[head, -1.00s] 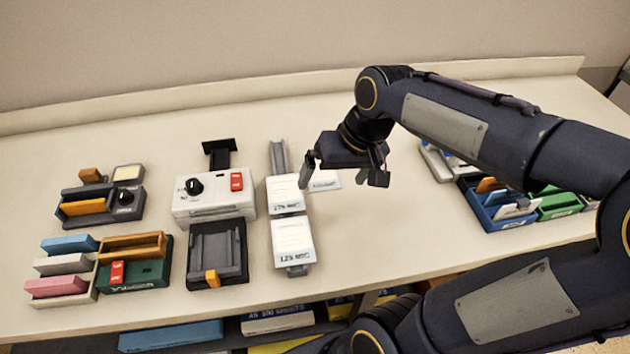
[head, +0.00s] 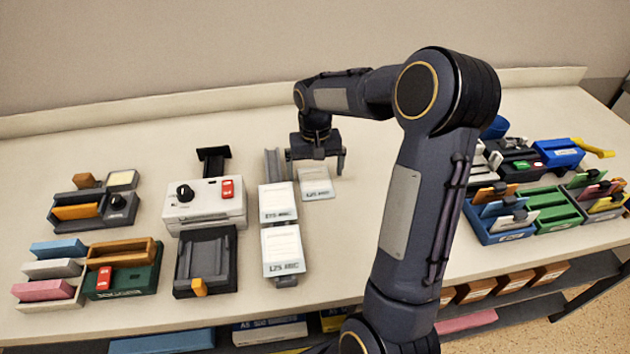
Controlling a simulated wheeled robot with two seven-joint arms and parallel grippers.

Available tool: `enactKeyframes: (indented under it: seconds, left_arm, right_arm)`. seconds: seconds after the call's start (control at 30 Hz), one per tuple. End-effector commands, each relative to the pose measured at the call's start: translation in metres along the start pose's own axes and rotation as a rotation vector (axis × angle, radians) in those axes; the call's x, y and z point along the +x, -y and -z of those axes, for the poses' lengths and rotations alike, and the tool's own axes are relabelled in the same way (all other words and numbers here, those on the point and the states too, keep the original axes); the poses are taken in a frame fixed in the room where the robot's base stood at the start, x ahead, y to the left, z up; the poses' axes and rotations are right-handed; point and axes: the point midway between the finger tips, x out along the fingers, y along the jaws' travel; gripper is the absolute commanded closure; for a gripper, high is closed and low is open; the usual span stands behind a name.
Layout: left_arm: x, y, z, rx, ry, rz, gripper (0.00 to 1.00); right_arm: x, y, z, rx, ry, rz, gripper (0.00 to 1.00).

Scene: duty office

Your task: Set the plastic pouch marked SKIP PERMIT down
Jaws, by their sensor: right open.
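I cannot make out the words SKIP PERMIT on anything in view. My right gripper (head: 316,168) is open, fingers pointing down, over the worktop near the middle. Nothing shows held between its fingers. A white flat piece (head: 316,186) with small dark print at its front edge lies just below and in front of the fingers; I cannot tell whether they touch it. Two white packs lie to its left, a rear one (head: 278,201) and a front one marked 125 MIC (head: 283,249). My left gripper is out of view.
A white machine with a black knob (head: 204,205) and a dark grey tray (head: 206,260) stand left of the packs. Blue (head: 497,236) and green (head: 550,219) file holders stand at the right. My right arm hides part of the worktop; bare worktop lies around the white piece.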

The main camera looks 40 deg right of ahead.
Motion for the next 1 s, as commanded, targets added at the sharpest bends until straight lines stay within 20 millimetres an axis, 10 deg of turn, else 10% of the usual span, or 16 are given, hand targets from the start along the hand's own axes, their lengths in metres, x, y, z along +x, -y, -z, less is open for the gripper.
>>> enactKeyframes:
  seconds: [0.4, 0.77, 1.0]
  left_arm:
    - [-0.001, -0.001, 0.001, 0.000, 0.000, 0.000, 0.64]
    - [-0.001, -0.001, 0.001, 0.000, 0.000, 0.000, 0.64]
    - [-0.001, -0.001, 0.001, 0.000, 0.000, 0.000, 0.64]
  right_arm:
    - [0.019, 0.000, 0.000, -0.001, -0.001, 0.001, 0.02]
    - [0.019, 0.000, -0.001, -0.001, -0.001, 0.001, 0.49]
    - [0.018, 0.000, -0.001, -0.001, -0.001, 0.001, 0.53]
